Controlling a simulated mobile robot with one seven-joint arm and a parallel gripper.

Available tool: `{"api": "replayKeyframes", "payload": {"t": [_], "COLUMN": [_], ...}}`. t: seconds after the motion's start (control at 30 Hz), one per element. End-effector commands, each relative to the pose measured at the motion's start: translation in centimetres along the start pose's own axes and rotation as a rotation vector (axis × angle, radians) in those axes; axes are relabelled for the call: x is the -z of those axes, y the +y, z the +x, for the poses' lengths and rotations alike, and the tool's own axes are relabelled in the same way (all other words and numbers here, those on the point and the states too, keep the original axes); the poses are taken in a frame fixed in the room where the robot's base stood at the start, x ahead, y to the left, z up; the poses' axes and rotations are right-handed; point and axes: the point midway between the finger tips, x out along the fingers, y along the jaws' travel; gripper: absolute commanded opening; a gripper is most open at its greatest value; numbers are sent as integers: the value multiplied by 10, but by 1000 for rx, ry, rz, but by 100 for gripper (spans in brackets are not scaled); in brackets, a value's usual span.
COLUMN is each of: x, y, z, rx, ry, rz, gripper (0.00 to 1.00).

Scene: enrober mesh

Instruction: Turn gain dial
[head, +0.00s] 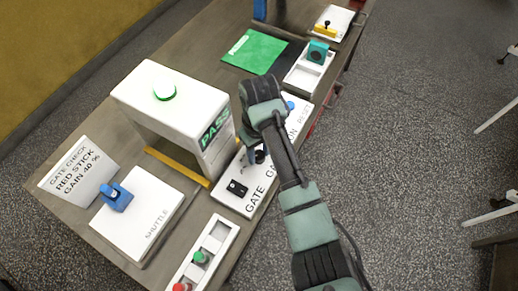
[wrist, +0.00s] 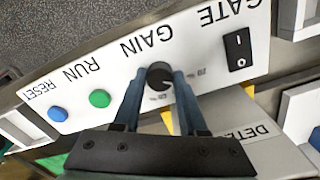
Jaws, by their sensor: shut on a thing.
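The gain dial (wrist: 159,76) is a small dark round knob on a white control panel (wrist: 110,62), below the word GAIN in the wrist view. Scale marks show beside it; the setting is too small to read. My gripper (wrist: 158,84) has its two blue-grey fingers on either side of the dial, shut on it. In the head view my gripper (head: 257,157) reaches down to the panel, and the arm covers most of the dial. A sign (head: 78,172) reads GATE CHECK, RED STICK, GAIN 40 %.
On the panel are a black GATE rocker switch (wrist: 238,50), a green RUN button (wrist: 99,98) and a blue RESET button (wrist: 57,113). A white box (head: 170,105) with a PASS display stands close behind the panel. The SHUTTLE plate (head: 140,225) lies front left.

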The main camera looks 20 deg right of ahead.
Motion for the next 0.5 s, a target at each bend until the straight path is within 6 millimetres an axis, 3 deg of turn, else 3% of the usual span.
{"api": "replayKeyframes", "payload": {"t": [0.5], "x": [1], "y": [-1], "z": [-3], "rx": [2], "ry": [2], "rz": [387], "gripper": [0]}}
